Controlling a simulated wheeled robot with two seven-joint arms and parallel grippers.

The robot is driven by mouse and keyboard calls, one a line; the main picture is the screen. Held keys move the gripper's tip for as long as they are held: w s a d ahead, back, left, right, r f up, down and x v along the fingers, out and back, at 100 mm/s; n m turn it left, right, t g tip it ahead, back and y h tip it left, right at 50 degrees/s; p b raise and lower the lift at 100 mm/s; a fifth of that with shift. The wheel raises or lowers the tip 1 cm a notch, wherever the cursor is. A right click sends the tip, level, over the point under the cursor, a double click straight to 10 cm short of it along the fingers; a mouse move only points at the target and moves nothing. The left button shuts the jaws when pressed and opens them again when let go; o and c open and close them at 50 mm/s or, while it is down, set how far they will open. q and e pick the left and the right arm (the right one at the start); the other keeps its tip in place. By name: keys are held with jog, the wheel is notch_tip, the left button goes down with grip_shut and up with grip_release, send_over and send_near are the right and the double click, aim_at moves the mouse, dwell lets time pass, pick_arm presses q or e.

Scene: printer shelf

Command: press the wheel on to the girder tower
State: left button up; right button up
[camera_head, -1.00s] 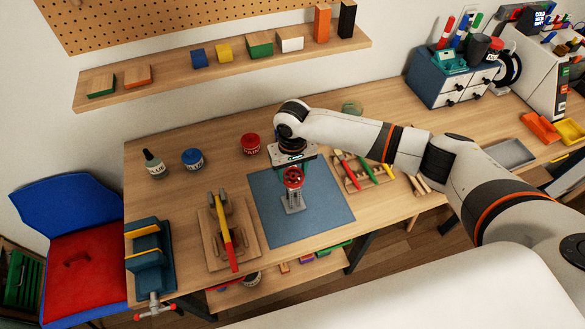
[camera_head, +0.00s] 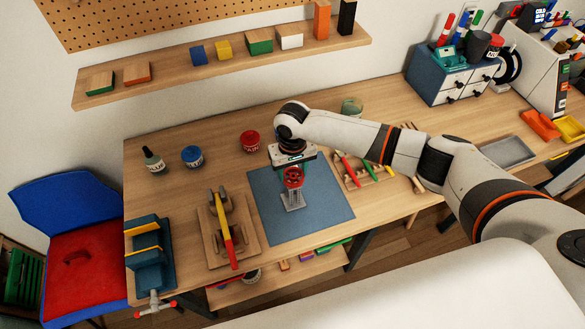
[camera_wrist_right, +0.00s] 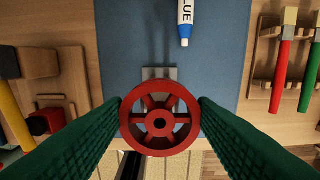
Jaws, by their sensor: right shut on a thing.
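The red spoked wheel (camera_head: 293,177) is held in my right gripper (camera_head: 293,169), above the blue mat. In the right wrist view the two green fingers grip the wheel (camera_wrist_right: 160,124) at its left and right rim. The grey girder tower (camera_head: 292,200) stands on the mat, just below the wheel in the head view. In the right wrist view only a small grey part of the tower (camera_wrist_right: 160,73) shows behind the wheel's upper rim. I cannot tell whether wheel and tower touch. My left gripper is out of view.
The blue mat (camera_head: 325,205) is mostly clear. A glue tube (camera_wrist_right: 186,12) lies on it in the wrist view. A wooden stand with a yellow-red tool (camera_head: 225,235) is left; a rack of colored-handled tools (camera_head: 365,172) is right. A red paint pot (camera_head: 250,142) stands behind.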

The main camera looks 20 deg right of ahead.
jog(key=shift+f, duration=0.1)
dwell(0.3)
jog(key=shift+f, duration=0.65)
dwell(0.4)
dwell(0.4)
jog(key=o, duration=1)
jog(key=shift+o, duration=0.2)
jog(key=shift+r, duration=3.55)
